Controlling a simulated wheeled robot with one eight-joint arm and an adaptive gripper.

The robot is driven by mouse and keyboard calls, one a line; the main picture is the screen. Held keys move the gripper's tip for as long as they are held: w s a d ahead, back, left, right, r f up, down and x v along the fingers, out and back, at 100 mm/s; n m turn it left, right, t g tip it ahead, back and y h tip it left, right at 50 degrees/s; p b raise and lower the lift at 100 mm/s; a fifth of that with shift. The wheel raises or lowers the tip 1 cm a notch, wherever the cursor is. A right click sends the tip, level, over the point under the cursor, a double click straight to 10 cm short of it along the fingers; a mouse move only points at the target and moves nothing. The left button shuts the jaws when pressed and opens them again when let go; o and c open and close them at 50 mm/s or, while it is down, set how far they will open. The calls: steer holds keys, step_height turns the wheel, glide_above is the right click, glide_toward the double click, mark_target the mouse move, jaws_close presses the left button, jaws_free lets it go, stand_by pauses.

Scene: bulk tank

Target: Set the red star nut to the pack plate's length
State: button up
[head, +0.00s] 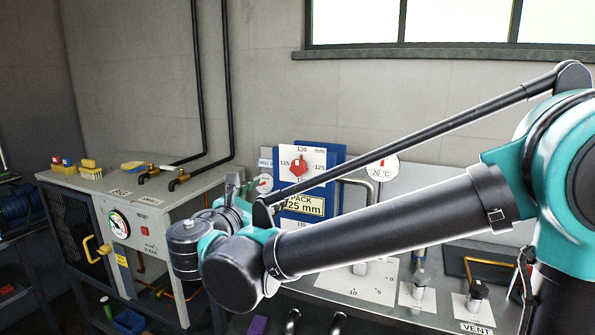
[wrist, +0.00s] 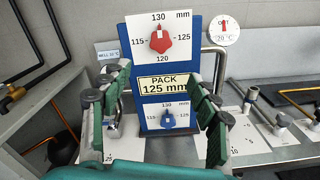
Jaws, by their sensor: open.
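The red star nut (wrist: 160,40) sits on a white dial plate on the upper blue panel, marked 130 at top, 125 right, 120 bottom and 115 left. Its narrow point seems to face up toward 130. It also shows in the head view (head: 299,166). The pack plate (wrist: 165,84) below it reads "PACK 125 mm". My gripper (wrist: 160,72) is open and empty, its green-padded fingers on either side of the pack plate in the wrist view, below the nut. In the head view my arm hides most of the gripper and the lower panel.
A blue star nut (wrist: 168,119) with its own dial is below the pack plate. A round 20 °C dial (wrist: 224,32) and a grey bent pipe (wrist: 219,62) stand right of the panel. Several valves are on the bench at right. A grey machine (head: 150,225) stands left.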

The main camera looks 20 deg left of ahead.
mark_target(297, 170)
steer(key=w, duration=0.5)
steer(key=w+d, duration=0.1)
steer(key=w, duration=1.1)
steer(key=shift+d, duration=0.2)
steer(key=shift+c, duration=0.5)
steer(key=c, duration=1.1)
steer(key=shift+o, duration=0.2)
